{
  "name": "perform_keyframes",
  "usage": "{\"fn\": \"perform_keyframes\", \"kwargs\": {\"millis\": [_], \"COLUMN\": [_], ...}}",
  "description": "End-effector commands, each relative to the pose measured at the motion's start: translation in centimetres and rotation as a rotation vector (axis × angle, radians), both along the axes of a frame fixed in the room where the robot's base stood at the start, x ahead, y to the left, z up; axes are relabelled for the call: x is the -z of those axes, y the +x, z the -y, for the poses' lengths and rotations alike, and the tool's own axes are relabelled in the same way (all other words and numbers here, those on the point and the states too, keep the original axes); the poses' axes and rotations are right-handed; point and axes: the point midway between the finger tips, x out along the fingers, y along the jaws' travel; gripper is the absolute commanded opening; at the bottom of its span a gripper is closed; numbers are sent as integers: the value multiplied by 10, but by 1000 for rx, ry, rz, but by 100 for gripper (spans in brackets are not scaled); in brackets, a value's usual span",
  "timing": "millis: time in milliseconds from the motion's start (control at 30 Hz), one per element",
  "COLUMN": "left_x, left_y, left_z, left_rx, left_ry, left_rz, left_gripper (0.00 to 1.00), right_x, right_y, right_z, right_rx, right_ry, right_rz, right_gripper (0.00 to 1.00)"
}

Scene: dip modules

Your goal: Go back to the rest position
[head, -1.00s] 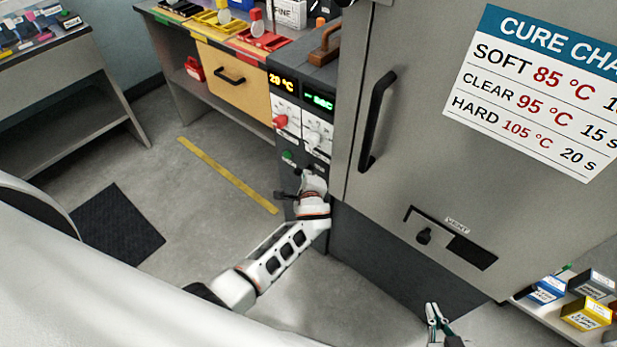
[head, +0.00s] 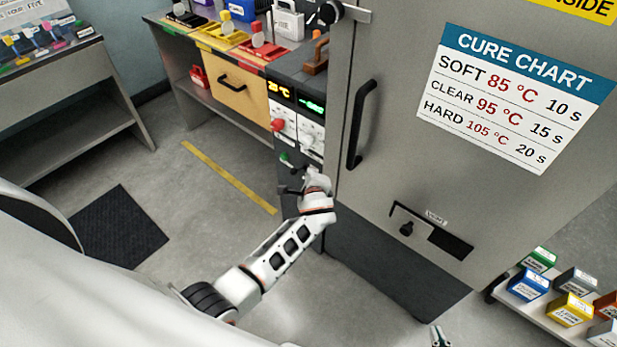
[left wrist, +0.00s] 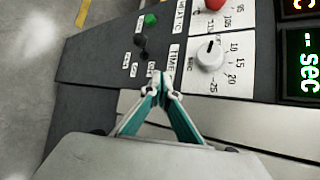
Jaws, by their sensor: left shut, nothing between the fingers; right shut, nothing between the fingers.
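My left gripper (left wrist: 162,88) is shut and empty in the left wrist view, its teal fingers close in front of the dark control panel (left wrist: 110,62). In the head view my white left arm reaches up to the lower part of that panel, with the gripper (head: 292,190) small and partly hidden by the wrist. I cannot tell whether the fingertips touch the panel. My right gripper (head: 438,337) shows only as a tip at the bottom edge of the head view, shut, in front of the cabinet's lower part.
A grey cabinet with a cure chart (head: 515,97), black door handle (head: 361,124) and vent slot (head: 450,243) fills the right. The panel has a white time knob (left wrist: 209,55) and a green button (left wrist: 151,20). A low shelf (head: 540,310) holds small boxes. Floor left is open.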

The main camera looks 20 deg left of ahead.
Motion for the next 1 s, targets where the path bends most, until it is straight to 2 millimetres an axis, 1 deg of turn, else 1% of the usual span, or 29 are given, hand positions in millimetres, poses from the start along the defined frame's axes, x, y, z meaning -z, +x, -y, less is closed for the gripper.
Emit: {"fn": "perform_keyframes", "kwargs": {"millis": [100, 400, 467, 533, 567, 667, 700, 767, 800, 867, 900, 967, 1000], "left_x": [0, 0, 3, 14, 20, 48, 60, 74, 82, 90, 93, 94, 94], "left_y": [0, 0, -4, -14, -22, -59, -78, -108, -128, -157, -177, -206, -224], "left_z": [0, 0, 0, -2, -3, -5, -6, -7, -7, -7, -6, -5, -5], "left_rx": [0, 0, -2, -12, -19, -57, -78, -116, -144, -186, -215, -260, -290], "left_ry": [0, -1, -12, -53, -84, -238, -318, -447, -535, -662, -747, -873, -954], "left_rz": [0, 0, -1, -4, -6, -8, -7, -3, 0, 7, 11, 18, 24], "left_gripper": [0, 0, 0, 0, 0, 0, 0, 0, 0, 0, 0, 0, 0], "right_x": [-3, -6, -6, -6, -6, -5, -5, -5, -4, -4, -4, -3, -3], "right_y": [2, 9, 9, 9, 9, 8, 8, 8, 8, 7, 7, 6, 5], "right_z": [-4, -3, -2, 0, 1, 4, 5, 6, 6, 6, 6, 6, 5], "right_rx": [-1, 0, -1, -2, -1, -3, -4, -5, -5, -4, -5, -4, -4], "right_ry": [7, 6, 4, 1, -1, -7, -8, -11, -11, -12, -11, -11, -10], "right_rz": [5, 18, 18, 18, 18, 17, 18, 16, 15, 14, 13, 12, 11], "right_gripper": [0, 0, 0, 0, 0, 0, 0, 0, 0, 0, 0, 0, 0]}}
